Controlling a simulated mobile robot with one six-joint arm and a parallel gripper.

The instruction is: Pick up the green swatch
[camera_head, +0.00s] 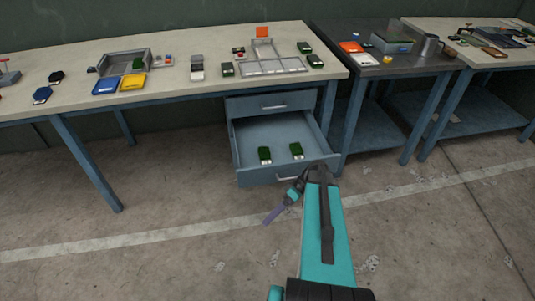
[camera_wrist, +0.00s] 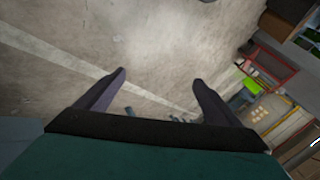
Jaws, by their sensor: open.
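Two green swatches with pale ends lie apart in the open drawer, one on the left (camera_head: 265,154) and one on the right (camera_head: 296,150). I cannot tell which one the task means. My gripper (camera_head: 272,216) is in front of and below the drawer, away from every swatch. In the wrist view my gripper (camera_wrist: 160,76) has its fingers spread, with only bare floor between them.
The blue drawer (camera_head: 245,177) sticks out under the workbench (camera_head: 180,78). A dark table (camera_head: 385,68) stands to the right. The floor (camera_head: 150,220) in front is open.

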